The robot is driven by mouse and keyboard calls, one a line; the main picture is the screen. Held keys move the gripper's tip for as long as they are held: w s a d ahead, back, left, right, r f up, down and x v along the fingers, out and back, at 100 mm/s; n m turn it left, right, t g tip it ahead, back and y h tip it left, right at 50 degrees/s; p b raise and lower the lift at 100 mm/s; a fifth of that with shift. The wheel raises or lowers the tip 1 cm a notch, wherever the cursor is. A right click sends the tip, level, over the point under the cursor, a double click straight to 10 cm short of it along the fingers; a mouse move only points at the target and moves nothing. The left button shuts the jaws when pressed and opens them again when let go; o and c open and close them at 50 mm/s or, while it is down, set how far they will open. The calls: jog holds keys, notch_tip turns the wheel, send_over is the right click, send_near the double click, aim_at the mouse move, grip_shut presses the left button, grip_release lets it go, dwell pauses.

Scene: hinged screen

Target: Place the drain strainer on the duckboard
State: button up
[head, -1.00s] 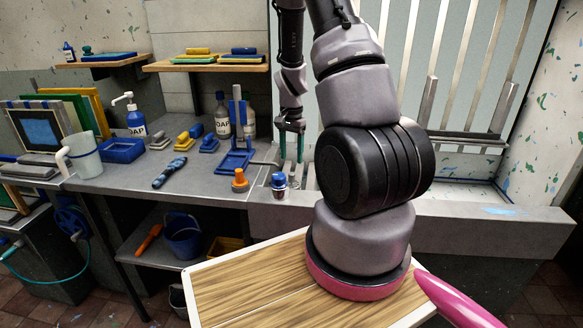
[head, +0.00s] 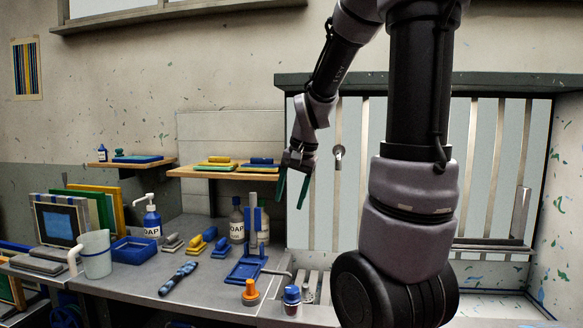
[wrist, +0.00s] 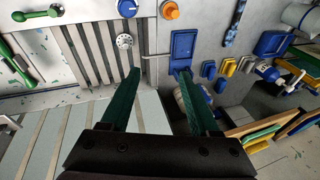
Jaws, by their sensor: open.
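The drain strainer (wrist: 124,41) looks like a small pale round piece with dark holes. In the wrist view it sits on the slats of the duckboard (wrist: 88,52), near their right edge. In the head view the strainer (head: 308,294) is a small grey shape right of a blue-capped jar, on the partly hidden duckboard (head: 325,283). My gripper (head: 290,200) is open and empty, raised well above the strainer and apart from it. In the wrist view its green fingers (wrist: 158,72) are spread, with nothing between them.
The blue-capped jar (head: 292,302) and an orange knob-like piece (head: 250,293) stand close by on the counter. A wall shelf (head: 225,174) is left of my gripper. A slatted screen stands behind.

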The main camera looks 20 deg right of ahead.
jog(key=s+a+r+n+t, duration=0.1)
jog(key=s+a+r+n, duration=0.1)
jog(key=s+r, duration=0.3)
jog(key=s+a+r+n+t, duration=0.1)
jog(key=s+a+r+t, duration=0.1)
jog(key=s+r, duration=0.3)
jog(key=s+a, duration=0.1)
jog(key=s, duration=0.2)
jog(key=shift+s+a+r+n+t+y, duration=0.2)
jog(key=shift+s+a+n+t+y, duration=0.1)
jog(key=shift+s+a+n+y, duration=0.1)
